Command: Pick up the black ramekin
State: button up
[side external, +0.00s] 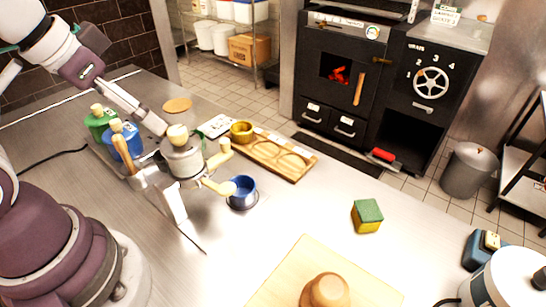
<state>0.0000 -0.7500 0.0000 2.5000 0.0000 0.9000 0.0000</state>
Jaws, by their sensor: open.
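A small blue cup-like dish (243,187) stands on the steel counter, on or in a dark round piece (238,205); I cannot tell whether that dark piece is a saucer or the black ramekin. No other black ramekin shows clearly. An olive-yellow ramekin (241,131) sits at the left end of a wooden tray with round recesses (292,174). My gripper (226,167) is open and looks empty. Its pale yellow fingertips are just left of and above the blue dish in the picture, and the lower tip comes close to its rim. I cannot tell whether they touch.
Green (99,122) and blue (124,143) containers stand left behind my gripper. A green-and-yellow sponge (367,216) lies to the right. The counter between the dish and sponge is clear.

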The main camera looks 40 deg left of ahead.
jog(key=w+a+f+n+g, duration=0.3)
jog(key=w+a+f+n, duration=0.15)
jog(key=a+n, duration=0.35)
jog(key=w+a+f+n+g, duration=0.3)
jog(key=a+f+n, duration=0.3)
jog(key=n, duration=0.4)
jog(key=f, duration=0.9)
jog(key=shift+a+f, duration=0.35)
jog(key=shift+f, duration=0.05)
jog(key=c, duration=0.9)
jog(key=shift+r, duration=0.15)
jog(key=shift+c, duration=0.2)
